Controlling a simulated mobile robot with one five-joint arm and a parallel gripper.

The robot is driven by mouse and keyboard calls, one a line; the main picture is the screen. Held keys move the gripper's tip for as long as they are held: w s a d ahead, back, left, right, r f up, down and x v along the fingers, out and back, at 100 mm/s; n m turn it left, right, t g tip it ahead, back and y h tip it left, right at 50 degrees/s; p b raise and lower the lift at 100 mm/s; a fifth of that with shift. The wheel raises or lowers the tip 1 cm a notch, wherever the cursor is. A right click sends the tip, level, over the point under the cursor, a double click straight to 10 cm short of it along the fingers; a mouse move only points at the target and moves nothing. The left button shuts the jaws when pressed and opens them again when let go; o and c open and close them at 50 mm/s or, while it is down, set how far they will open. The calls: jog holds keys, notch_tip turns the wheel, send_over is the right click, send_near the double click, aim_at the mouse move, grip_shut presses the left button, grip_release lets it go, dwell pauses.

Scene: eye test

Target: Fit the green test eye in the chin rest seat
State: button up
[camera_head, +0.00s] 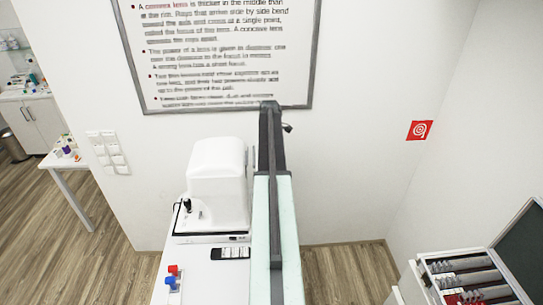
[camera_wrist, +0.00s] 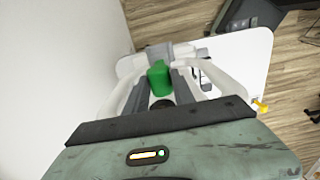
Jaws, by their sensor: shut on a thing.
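The green test eye (camera_wrist: 158,76) shows in the wrist view between the fingers of my gripper (camera_wrist: 160,88), which is shut on it. Just beyond it is a grey and white part (camera_wrist: 166,52), with white curved side bars (camera_wrist: 222,80) to either side, which looks like the chin rest. I cannot make out the seat itself, nor whether the green eye touches it. In the head view my arm hides this area, and neither the green eye nor my gripper shows clearly.
A white instrument (camera_head: 217,180) stands on a white table (camera_head: 212,282), close left of my arm. Red and blue knobbed pieces (camera_head: 173,276) are near its front. A yellow piece (camera_wrist: 260,105) lies at the table edge. An open drawer case (camera_head: 470,280) is at lower right.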

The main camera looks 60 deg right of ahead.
jog(key=shift+s+d+f+b, duration=0.1)
jog(key=shift+s+f+b, duration=0.05)
jog(key=shift+f+b, duration=2.15)
jog(key=shift+s+f, duration=0.1)
jog(key=shift+f, duration=0.1)
jog(key=shift+f+b, duration=0.35)
jog(key=shift+b, duration=0.1)
jog(key=shift+f, duration=0.1)
jog(key=o, duration=1.1)
jog(key=shift+o, duration=0.2)
notch_tip(320, 180, up, 8)
jog(key=p, duration=0.8)
